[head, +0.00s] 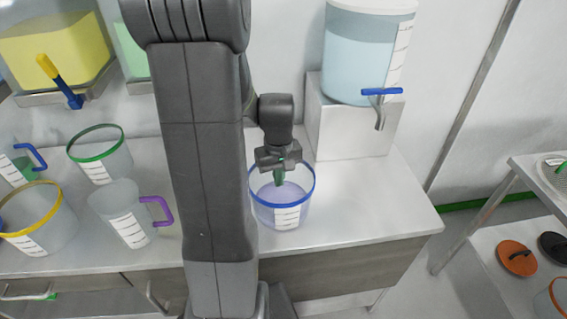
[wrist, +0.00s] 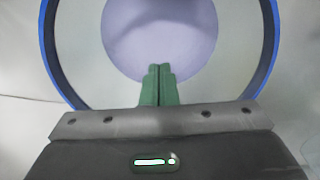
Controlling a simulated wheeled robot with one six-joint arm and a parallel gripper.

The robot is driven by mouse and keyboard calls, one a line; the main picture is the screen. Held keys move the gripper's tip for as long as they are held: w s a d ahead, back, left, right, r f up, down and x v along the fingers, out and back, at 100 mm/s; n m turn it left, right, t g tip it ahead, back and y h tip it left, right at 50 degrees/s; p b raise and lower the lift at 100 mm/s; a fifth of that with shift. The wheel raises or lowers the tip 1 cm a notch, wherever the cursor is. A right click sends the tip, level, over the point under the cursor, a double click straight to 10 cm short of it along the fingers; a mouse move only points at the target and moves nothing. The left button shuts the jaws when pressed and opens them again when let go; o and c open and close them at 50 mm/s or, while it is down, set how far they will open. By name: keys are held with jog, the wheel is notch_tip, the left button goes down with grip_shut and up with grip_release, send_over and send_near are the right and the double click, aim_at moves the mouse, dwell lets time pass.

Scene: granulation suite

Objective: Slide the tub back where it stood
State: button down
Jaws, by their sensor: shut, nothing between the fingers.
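A clear tub with a blue rim (head: 295,213) stands upright on the bench, right of my arm, with pale violet contents and a white graduated label. In the wrist view the tub's blue rim (wrist: 270,50) arcs around the violet contents (wrist: 160,35). My gripper (head: 279,180) points down at the tub's mouth, its green fingertips inside the rim outline. The fingers (wrist: 159,72) are together with nothing between them. I cannot tell whether they touch the tub's wall.
A dispenser of pale blue liquid (head: 352,60) with a blue-handled tap (head: 381,93) stands on a white block (head: 350,125) behind right. Left are a green-rimmed tub (head: 100,160), a purple-handled jug (head: 128,215) and a yellow-rimmed tub (head: 40,220). The bench (head: 375,205) is clear at right.

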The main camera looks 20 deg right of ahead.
aim_at(274, 191)
notch_tip(274, 191, down, 2)
jog(key=shift+f, duration=0.1)
jog(key=w, duration=0.3)
jog(key=shift+w+p, duration=0.15)
jog(key=shift+p, duration=0.25)
jog(key=shift+w, duration=0.4)
jog(key=shift+w, duration=1.55)
jog(key=shift+s, duration=0.1)
